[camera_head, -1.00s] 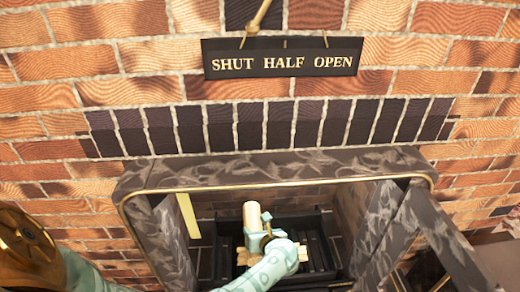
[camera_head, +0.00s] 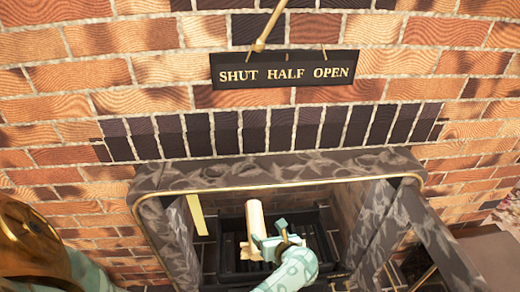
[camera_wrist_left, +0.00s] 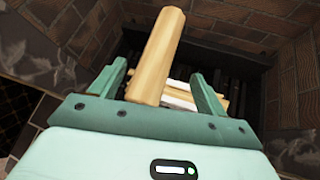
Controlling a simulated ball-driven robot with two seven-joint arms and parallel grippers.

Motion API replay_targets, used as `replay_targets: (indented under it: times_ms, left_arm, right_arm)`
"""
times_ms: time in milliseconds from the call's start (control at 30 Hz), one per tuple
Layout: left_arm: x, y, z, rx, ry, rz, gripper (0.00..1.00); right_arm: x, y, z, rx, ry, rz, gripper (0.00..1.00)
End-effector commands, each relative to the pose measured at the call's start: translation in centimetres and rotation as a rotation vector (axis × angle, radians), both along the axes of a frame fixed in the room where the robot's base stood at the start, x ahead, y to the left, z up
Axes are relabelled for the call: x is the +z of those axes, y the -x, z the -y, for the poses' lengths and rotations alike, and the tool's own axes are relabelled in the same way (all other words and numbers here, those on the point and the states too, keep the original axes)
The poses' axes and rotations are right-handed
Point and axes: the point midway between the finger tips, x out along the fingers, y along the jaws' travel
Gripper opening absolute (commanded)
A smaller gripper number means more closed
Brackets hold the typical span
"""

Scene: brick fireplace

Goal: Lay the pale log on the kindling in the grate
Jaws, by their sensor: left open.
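The pale log (camera_head: 255,221) lies in the fireplace, lengthwise toward the back wall. In the left wrist view the log (camera_wrist_left: 157,55) crosses over the kindling (camera_wrist_left: 182,92) and seems to rest on it; the contact is hidden. A bit of kindling (camera_head: 245,252) shows left of the log in the head view. The black grate (camera_head: 318,236) surrounds them. My left gripper (camera_head: 275,238) is open, just right of the log's near part. In the wrist view its fingers (camera_wrist_left: 158,88) stand apart, with the log's near end between them, closer to the left finger. My right gripper is out of view.
A dark stone surround (camera_head: 280,171) with a brass edge frames the opening closely around my arm. A pale yellow strip (camera_head: 196,215) stands at its left inside. Above hang a "SHUT HALF OPEN" sign (camera_head: 285,70) and a brass lever (camera_head: 268,27).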

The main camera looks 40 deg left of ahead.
Motion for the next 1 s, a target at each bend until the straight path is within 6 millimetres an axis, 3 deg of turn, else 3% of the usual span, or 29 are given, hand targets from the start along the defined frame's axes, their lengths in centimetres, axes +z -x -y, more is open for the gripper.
replay_targets:
  times_ms: [33, 267, 500, 600, 667, 733, 833, 933, 967, 1000]
  left_arm:
    - [1.1, 0.2, 0.8, -0.001, 0.000, 0.004, 0.75]
    - [1.9, 1.0, 2.7, 0.000, 0.000, 0.000, 0.75]
    - [1.8, 1.1, 2.7, -0.007, -0.006, -0.003, 0.75]
    - [2.2, 1.0, 1.8, -0.109, -0.089, -0.026, 0.75]
    - [2.9, 0.9, 1.0, -0.259, -0.210, -0.068, 0.75]
    - [4.2, 0.9, 0.8, -0.524, -0.432, -0.161, 0.75]
    - [5.2, 2.3, 3.6, -1.016, -0.860, -0.392, 0.75]
    - [3.3, 7.1, 8.7, -1.542, -1.319, -0.696, 0.75]
    - [2.3, 9.4, 10.1, -1.699, -1.456, -0.791, 0.75]
    - [0.8, 12.9, 11.4, -1.905, -1.632, -0.923, 0.75]
  right_arm:
    - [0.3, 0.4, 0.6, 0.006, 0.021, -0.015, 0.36]
    - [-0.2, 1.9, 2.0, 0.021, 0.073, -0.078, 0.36]
    - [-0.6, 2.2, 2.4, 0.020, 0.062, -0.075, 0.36]
    - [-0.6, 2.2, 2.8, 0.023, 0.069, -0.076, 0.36]
    - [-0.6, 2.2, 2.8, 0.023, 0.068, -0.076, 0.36]
    - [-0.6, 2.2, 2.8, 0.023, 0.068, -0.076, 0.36]
    - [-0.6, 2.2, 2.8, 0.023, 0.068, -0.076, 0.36]
    - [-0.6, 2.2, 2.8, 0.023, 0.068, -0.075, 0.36]
    - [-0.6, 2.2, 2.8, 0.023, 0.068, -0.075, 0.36]
    - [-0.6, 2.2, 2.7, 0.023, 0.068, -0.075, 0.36]
